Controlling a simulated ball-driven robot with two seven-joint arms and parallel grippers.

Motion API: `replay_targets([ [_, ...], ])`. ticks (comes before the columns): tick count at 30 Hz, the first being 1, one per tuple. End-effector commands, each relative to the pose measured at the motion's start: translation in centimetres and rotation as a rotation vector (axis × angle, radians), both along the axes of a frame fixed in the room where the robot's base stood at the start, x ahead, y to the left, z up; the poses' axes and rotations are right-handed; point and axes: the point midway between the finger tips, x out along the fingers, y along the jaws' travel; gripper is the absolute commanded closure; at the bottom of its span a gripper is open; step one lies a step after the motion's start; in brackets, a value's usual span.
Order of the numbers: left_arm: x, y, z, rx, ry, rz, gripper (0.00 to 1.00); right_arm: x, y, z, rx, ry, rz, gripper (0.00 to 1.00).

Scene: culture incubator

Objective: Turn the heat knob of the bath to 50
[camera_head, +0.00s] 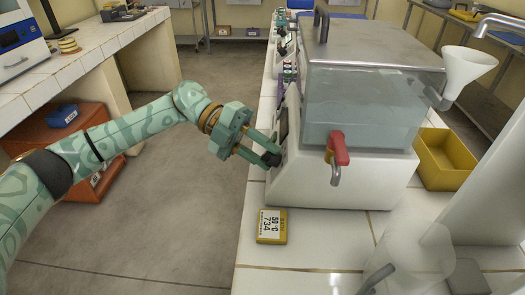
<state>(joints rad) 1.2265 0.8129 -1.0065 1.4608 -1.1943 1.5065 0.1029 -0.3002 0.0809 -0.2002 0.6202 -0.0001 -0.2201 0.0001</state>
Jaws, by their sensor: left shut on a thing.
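The bath (355,115) is a clear-walled water tank with a metal lid on a white base (345,185), standing on the white tiled bench. My left gripper (268,157) reaches in from the left to the left face of the base. Its fingers are shut on a small dark knob there, which I take to be the heat knob; the fingers mostly cover it. The knob's marks and its setting cannot be read from here. A yellow card (271,227) reading "50 °C" and "734" lies on the bench in front of the bath. My right gripper is not in view.
A red-handled tap (338,150) sticks out of the bath's front. A yellow bin (447,160) and a white funnel (467,68) are at its right. A clear cylinder (405,245) stands at the front right. The floor left of the bench is open.

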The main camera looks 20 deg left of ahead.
Motion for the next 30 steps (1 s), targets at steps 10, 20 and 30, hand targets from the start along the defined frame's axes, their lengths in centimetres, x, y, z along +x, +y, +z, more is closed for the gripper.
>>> replay_targets([
  [10,0.0,0.0,0.0,0.001,0.002,0.002,0.52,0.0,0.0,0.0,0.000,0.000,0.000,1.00],
  [20,0.3,1.6,0.5,0.001,0.000,0.004,0.52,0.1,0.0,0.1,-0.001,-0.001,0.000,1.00],
  [30,1.8,9.9,3.2,0.001,0.001,0.006,0.52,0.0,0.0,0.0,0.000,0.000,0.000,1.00],
])
